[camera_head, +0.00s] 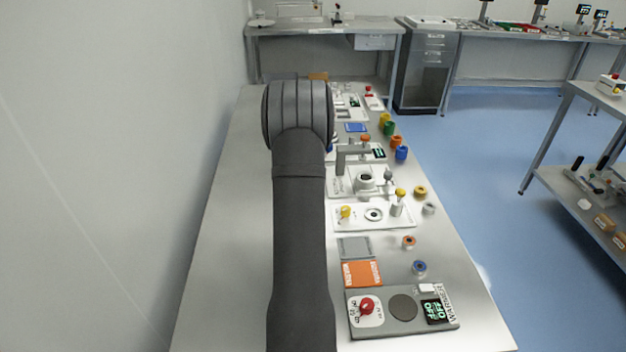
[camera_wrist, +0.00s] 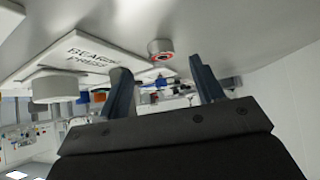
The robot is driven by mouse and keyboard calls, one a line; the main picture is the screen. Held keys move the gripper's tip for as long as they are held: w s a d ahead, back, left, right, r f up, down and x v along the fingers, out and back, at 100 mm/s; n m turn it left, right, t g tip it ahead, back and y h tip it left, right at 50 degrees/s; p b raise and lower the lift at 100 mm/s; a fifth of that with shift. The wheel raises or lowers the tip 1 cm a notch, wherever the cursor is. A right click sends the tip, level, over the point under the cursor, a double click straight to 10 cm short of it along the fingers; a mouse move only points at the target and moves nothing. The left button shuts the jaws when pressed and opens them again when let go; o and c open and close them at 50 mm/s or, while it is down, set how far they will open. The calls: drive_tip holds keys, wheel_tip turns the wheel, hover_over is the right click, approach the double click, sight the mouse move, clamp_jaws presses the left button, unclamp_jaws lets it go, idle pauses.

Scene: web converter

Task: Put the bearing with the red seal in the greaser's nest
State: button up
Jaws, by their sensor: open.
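The bearing with the red seal (camera_wrist: 161,49) is a short grey cylinder with a red ring around its bore. In the wrist view it stands on the light table top beside a white plate marked BEARING PRESS (camera_wrist: 88,54). My gripper (camera_wrist: 158,65) is open and empty. Its two blue-grey fingers point toward this bearing, which appears between their tips but is not held. In the head view my arm hides the gripper and I cannot make out this bearing. A white plate with a yellow knob and a ringed round seat (camera_head: 373,214) may be the greaser; its label is unreadable.
A grey press (camera_head: 365,180) stands behind that plate. A bearing with an orange ring (camera_head: 408,242) and one with a blue ring (camera_head: 419,268) stand near the right edge. A warmer with a red knob (camera_head: 402,308) is at the front. The table's left strip is clear.

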drive_tip(key=shift+x, duration=2.65)
drive_tip(key=shift+w+r, duration=0.1)
drive_tip(key=shift+r, duration=0.05)
drive_tip(key=c, duration=1.2)
drive_tip(key=shift+r, duration=0.15)
